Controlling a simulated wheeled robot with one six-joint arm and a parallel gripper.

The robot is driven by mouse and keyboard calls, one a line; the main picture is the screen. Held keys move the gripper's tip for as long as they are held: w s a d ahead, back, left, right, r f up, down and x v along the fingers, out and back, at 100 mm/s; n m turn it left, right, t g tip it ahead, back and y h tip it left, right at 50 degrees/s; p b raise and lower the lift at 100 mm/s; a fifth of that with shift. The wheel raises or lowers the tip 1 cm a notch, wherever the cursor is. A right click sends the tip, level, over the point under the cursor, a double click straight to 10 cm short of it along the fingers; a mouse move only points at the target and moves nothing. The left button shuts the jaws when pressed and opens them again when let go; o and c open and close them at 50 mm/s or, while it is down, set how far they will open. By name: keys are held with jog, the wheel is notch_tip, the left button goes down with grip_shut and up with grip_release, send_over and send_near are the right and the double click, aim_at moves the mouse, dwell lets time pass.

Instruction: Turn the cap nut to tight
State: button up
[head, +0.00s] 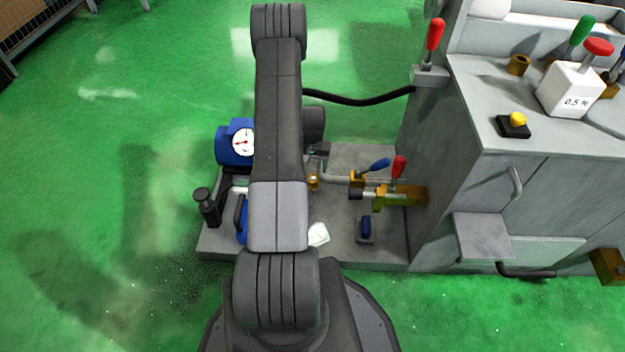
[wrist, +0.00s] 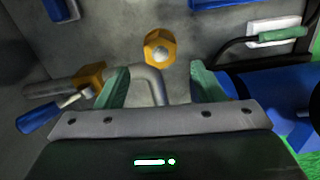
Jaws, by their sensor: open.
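The cap nut, a brass hexagonal piece with a pale round centre, shows in the wrist view (wrist: 160,47), at the top middle. What looks like the same brass piece shows in the head view (head: 313,183), just right of my arm. My gripper (wrist: 160,88) is open and empty, its two green fingers spread apart. The nut lies beyond the fingertips, roughly centred between them, with no contact visible. I cannot tell how tight the nut is.
A grey bent pipe (wrist: 152,82) runs close by the left finger. A brass valve (wrist: 91,76) with a blue lever (wrist: 40,117) is at the left. A blue body (wrist: 275,90) is at the right. The grey machine cabinet (head: 470,190) stands right of the base plate (head: 385,250).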

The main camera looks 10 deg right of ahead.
aim_at(313, 178)
notch_tip(313, 178, down, 8)
jog(key=shift+r+b, duration=0.15)
jog(key=shift+b, duration=0.7)
jog(key=c, duration=1)
